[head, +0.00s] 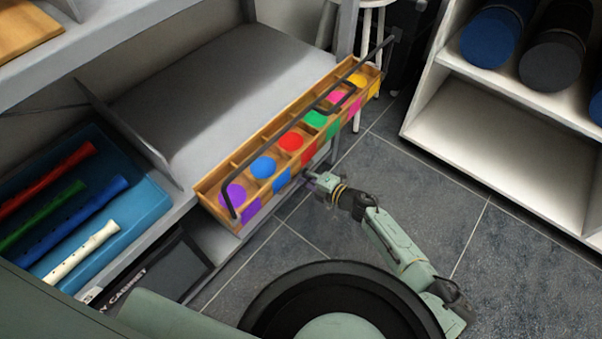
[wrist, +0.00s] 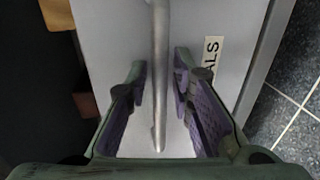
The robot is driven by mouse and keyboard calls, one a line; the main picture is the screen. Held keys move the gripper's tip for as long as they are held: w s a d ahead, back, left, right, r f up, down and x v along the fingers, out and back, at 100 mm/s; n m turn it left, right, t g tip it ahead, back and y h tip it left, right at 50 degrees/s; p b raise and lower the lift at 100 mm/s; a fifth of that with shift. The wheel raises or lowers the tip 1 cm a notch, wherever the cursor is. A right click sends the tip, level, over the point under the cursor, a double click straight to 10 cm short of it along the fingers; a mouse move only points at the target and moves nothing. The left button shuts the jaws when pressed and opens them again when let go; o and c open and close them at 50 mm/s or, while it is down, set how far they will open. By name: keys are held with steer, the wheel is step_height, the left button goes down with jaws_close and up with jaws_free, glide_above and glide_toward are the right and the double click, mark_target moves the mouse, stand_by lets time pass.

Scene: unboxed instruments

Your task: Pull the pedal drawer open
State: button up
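In the wrist view, a grey drawer front (wrist: 115,25) carries a white label (wrist: 211,52) whose visible letters read "ALS". A metal bar handle (wrist: 160,40) runs along this front. My gripper (wrist: 160,75) is open, with one purple-padded finger on each side of the bar. Gaps show between the bar and both fingers. In the head view, my gripper (head: 312,181) is low beside the shelf unit, just right of a wooden box. The drawer front and its handle are hidden or too small to make out there.
A wooden compartment box (head: 207,192) with coloured round pieces sits at the shelf edge above my gripper, with a dark bar over it. A blue tray (head: 150,201) of recorders lies left. A white shelf (head: 480,110) stands right. Tiled floor (head: 420,190) is clear between.

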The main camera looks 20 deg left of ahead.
jaws_close()
steer(key=shift+d+f, duration=0.1)
steer(key=shift+d, duration=0.05)
stand_by(0.5)
